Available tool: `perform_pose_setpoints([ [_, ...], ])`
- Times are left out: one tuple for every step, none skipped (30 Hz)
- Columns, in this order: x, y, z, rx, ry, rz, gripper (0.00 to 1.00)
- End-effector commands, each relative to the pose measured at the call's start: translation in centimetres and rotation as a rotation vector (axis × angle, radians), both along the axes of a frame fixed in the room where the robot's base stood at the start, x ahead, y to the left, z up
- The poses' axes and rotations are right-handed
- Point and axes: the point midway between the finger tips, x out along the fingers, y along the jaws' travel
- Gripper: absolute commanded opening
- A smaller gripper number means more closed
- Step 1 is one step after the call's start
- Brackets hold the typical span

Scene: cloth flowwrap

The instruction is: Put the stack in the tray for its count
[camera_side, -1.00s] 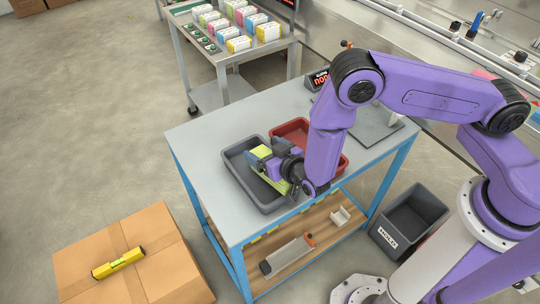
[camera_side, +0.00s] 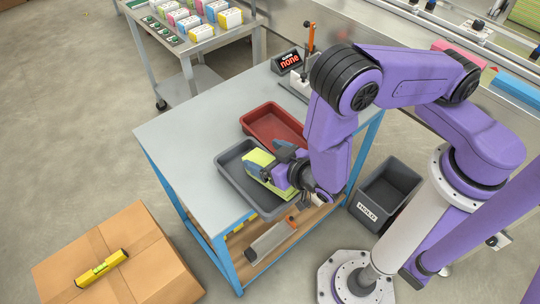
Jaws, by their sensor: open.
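A yellow-green stack of cloths (camera_side: 259,157) lies in the dark grey tray (camera_side: 224,158) on the table. My gripper (camera_side: 269,170) is low over this tray, open, with its fingers at the sides of the stack. My wrist hides part of the stack, and I cannot tell whether the fingers touch it. A red tray (camera_side: 262,120) stands just behind the grey one and looks empty in the part that shows.
A grey bin marked "HOLD" (camera_side: 372,208) stands on the floor right of the table. A cart (camera_side: 160,50) with several coloured packs is behind. A cardboard box (camera_side: 140,262) with a yellow level (camera_side: 102,269) is at front left. The table's left part (camera_side: 185,130) is clear.

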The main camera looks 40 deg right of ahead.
Motion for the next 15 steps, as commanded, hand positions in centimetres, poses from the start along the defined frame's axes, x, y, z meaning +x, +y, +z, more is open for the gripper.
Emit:
perform_pose_setpoints([
  [-0.5,0.0,0.2,0.000,-0.001,0.001,0.89],
  [-0.7,0.0,0.3,0.000,-0.001,0.001,0.89],
  [-0.9,0.0,0.5,0.000,-0.002,0.001,0.89],
  [-1.0,0.0,0.5,0.000,-0.002,0.001,0.89],
  [-1.1,0.0,0.6,0.002,-0.003,-0.001,0.89],
  [-1.2,-0.1,0.6,0.002,-0.003,-0.002,0.89],
  [-1.2,-0.1,0.7,0.002,-0.003,-0.002,0.89],
  [-1.2,-0.1,0.7,0.003,-0.004,-0.003,0.89],
  [-1.2,-0.1,0.7,0.003,-0.003,-0.003,0.89],
  [-1.2,-0.1,0.7,0.004,-0.002,-0.003,0.89],
  [-1.2,0.0,0.7,0.005,0.002,-0.002,0.89],
  [-1.3,0.1,0.7,0.011,0.014,0.001,0.89],
  [-1.3,0.3,0.7,0.015,0.028,0.005,0.89],
  [-1.4,0.5,0.7,0.022,0.046,0.009,0.89],
  [-1.5,0.8,0.8,0.033,0.077,0.018,0.89],
])
